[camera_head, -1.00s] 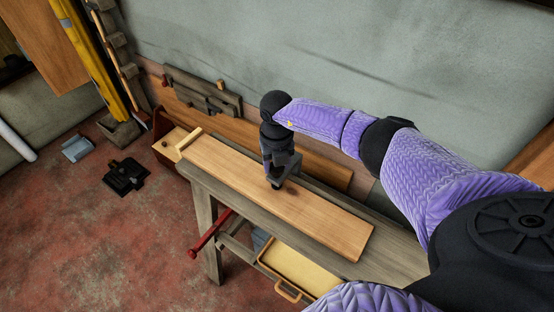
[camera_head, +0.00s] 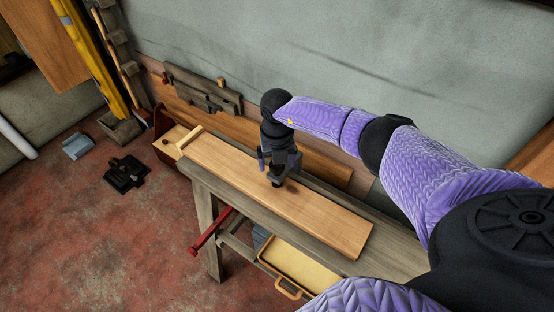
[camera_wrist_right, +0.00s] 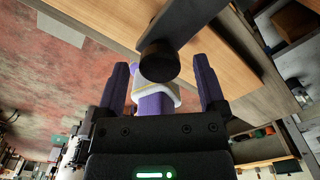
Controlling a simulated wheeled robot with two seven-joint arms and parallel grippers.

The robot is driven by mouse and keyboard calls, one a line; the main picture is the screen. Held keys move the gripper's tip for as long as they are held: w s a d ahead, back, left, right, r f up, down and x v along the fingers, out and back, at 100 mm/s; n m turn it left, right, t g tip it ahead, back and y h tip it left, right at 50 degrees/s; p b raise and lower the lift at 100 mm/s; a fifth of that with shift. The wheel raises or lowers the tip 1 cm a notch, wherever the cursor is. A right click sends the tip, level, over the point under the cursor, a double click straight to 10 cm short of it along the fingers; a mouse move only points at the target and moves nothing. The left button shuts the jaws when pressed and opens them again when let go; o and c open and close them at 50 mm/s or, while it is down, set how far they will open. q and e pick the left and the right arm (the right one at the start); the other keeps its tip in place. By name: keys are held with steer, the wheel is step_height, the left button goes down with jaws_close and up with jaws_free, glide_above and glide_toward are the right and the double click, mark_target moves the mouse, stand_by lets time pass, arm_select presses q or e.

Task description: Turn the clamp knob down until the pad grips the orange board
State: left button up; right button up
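The orange board (camera_head: 235,172) lies flat along the bench top and also shows in the right wrist view (camera_wrist_right: 225,60). The clamp (camera_head: 284,181) is dark and sits over the board, mostly hidden under my right gripper (camera_head: 277,163). In the right wrist view, a dark bar (camera_wrist_right: 188,22) reaches to a round black knob (camera_wrist_right: 160,62). The tips of my right gripper (camera_wrist_right: 163,75) stand on either side of the knob, with gaps showing, so it is open around it. The pad and its contact with the board are hidden. My left gripper is out of view.
The grey bench (camera_head: 390,253) carries the board. A red bar (camera_head: 210,232) sticks out at its front, and a yellow tray (camera_head: 300,270) sits below. A wooden box (camera_head: 172,148) stands at the left end.

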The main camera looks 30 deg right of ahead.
step_height(320, 180, up, 9)
steer(key=shift+f+p, duration=0.1)
steer(key=shift+p, duration=0.9)
steer(key=shift+r, duration=0.6)
